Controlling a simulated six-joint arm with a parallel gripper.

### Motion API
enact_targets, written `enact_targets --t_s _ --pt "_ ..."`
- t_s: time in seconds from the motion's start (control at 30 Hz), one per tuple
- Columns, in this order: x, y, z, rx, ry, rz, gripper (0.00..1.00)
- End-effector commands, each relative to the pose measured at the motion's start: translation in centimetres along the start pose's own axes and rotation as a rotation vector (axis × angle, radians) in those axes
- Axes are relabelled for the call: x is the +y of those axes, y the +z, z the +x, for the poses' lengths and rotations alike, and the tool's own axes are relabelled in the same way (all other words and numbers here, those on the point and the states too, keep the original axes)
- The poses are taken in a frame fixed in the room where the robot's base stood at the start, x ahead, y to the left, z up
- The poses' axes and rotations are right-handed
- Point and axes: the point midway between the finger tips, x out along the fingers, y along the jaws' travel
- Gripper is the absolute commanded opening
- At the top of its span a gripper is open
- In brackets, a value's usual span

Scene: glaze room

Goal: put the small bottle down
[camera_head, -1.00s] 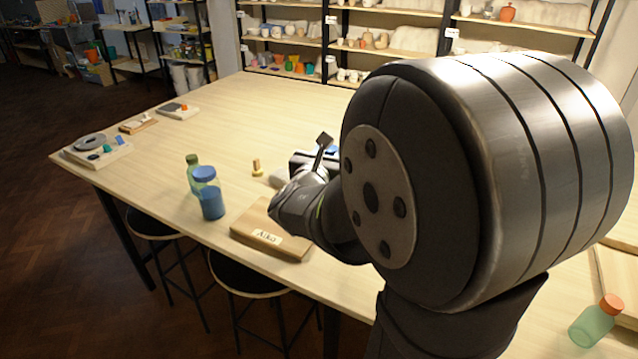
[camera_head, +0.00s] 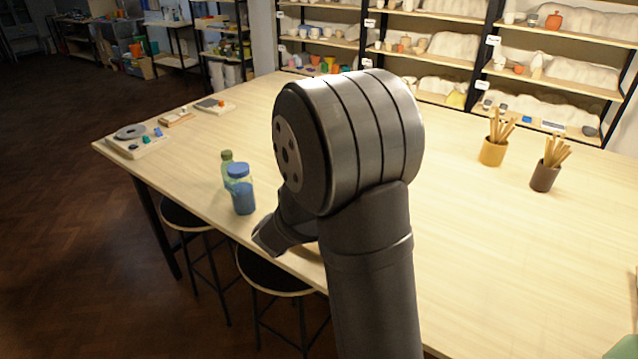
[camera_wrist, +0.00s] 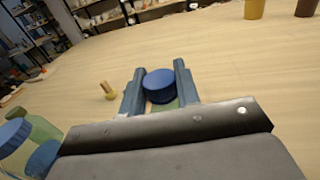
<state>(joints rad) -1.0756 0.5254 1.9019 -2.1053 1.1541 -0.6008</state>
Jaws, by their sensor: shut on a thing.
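The small bottle shows in the wrist view as a round dark blue cap (camera_wrist: 159,86) with a bit of green body below it. My gripper (camera_wrist: 158,78) is shut on it, one finger on each side. The wrist camera looks down on the cap against the pale wooden table (camera_wrist: 235,75). I cannot tell whether the bottle's base touches the table. In the head view my arm hides the bottle and the fingertips.
A blue-lidded jar (camera_head: 243,196) and a green bottle (camera_head: 226,158) stand near the table's left edge. A small wooden knob (camera_wrist: 108,91) stands left of my gripper. Yellow (camera_head: 492,151) and dark (camera_head: 545,177) cups of sticks stand right. The table's middle right is clear.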

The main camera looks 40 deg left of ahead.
Motion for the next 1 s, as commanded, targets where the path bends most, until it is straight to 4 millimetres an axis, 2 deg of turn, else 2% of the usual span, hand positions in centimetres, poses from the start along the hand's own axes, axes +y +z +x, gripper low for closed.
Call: enact_targets --t_s 0.07,0.43,0.47,0.57,0.93,1.0 --pt "-0.02 -0.83 0.01 0.001 0.000 -0.001 0.00" --pt "-0.04 -1.20 0.01 -0.001 -0.001 0.001 0.00" --pt "-0.04 -1.20 0.01 -0.001 -0.001 0.001 0.33" --pt "-0.04 -1.16 0.01 -0.001 -0.001 0.001 0.51" --pt "-0.02 -0.74 -0.04 -0.001 0.000 0.002 0.51" --pt "0.09 -0.83 -0.95 -0.001 0.003 0.001 0.51"
